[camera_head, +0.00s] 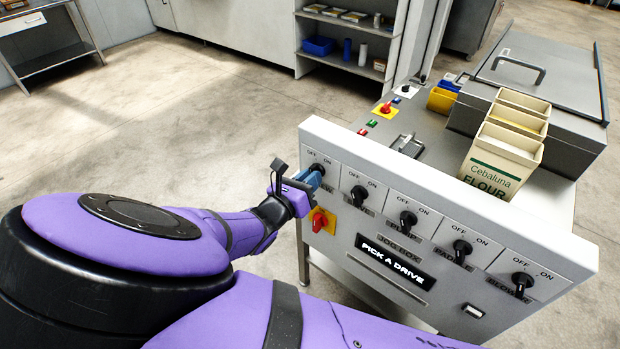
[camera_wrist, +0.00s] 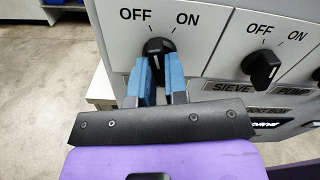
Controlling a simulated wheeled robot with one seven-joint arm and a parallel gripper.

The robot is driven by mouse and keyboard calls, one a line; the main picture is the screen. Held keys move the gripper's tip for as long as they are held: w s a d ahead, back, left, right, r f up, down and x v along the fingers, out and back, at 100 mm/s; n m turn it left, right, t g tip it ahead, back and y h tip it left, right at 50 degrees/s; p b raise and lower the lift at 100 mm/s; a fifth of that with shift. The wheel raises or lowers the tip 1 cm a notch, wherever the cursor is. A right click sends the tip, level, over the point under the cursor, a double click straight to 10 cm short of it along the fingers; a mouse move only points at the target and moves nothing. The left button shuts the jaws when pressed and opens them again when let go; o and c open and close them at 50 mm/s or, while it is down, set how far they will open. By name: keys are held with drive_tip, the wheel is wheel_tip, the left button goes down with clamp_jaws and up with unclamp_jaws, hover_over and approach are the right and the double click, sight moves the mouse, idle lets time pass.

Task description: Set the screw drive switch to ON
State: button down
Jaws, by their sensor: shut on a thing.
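The leftmost black switch knob (camera_head: 317,169) is on the sloped white panel (camera_head: 450,190), under OFF and ON marks. Its label is mostly hidden by my gripper, so I cannot read the full name. My gripper (camera_head: 309,180) reaches it from the left. In the wrist view, the blue finger pads of my gripper (camera_wrist: 160,70) are on both sides of the knob (camera_wrist: 157,47), shut on it. The knob's white line looks close to upright, between OFF and ON; its exact angle is hard to tell.
A red knob on a yellow plate (camera_head: 321,221) sits just below my gripper. The SIEVE knob (camera_wrist: 260,68) is close on the right, with several more knobs farther along. A flour box (camera_head: 500,160) stands behind the panel. Open floor lies left.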

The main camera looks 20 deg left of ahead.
drive_tip(key=shift+a+m, duration=0.1)
drive_tip(key=shift+m, duration=3.8)
drive_tip(key=c, duration=1.1)
unclamp_jaws()
drive_tip(key=shift+c, duration=0.2)
drive_tip(key=v, duration=1)
drive_tip(key=shift+s+a, duration=0.15)
drive_tip(key=shift+s, duration=0.2)
drive_tip(key=shift+s+f, duration=0.1)
